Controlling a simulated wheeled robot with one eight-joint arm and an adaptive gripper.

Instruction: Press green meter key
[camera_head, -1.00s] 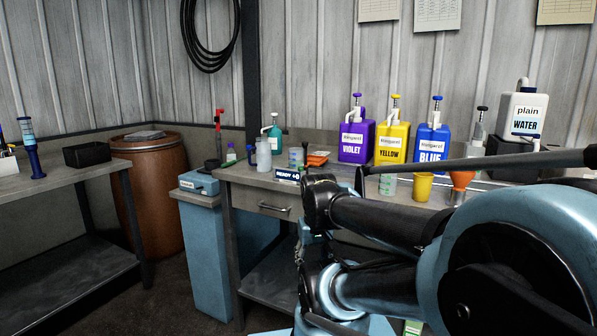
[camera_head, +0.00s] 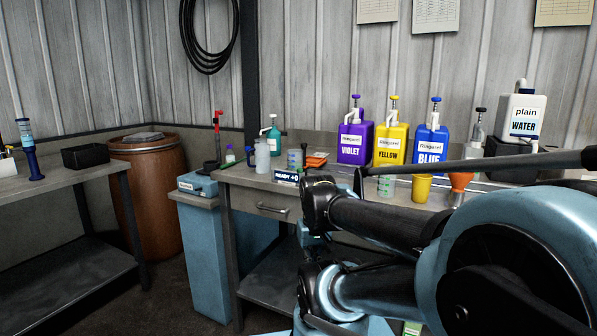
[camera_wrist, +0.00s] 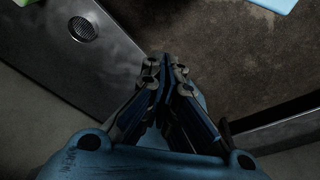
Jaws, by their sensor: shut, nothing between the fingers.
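My gripper (camera_wrist: 163,65) shows in the wrist view with its dark fingers together and nothing between them. It points down over a metal surface with a round drain grate and the brown floor. In the head view my arm covers the front right of the bench, and I cannot make out the gripper there. A small display reading "READY +0" (camera_head: 286,177) stands at the bench's front edge, left of my arm. I cannot make out a green key on it. A bright green patch (camera_wrist: 25,2) is cut off at the wrist view's top left; I cannot tell what it is.
Violet (camera_head: 355,140), yellow (camera_head: 391,148) and blue (camera_head: 431,148) pump jugs stand along the back of the bench. A yellow cup (camera_head: 421,189) and an orange funnel (camera_head: 460,181) sit close behind my arm. A blue pedestal (camera_head: 217,255) stands at the bench's left.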

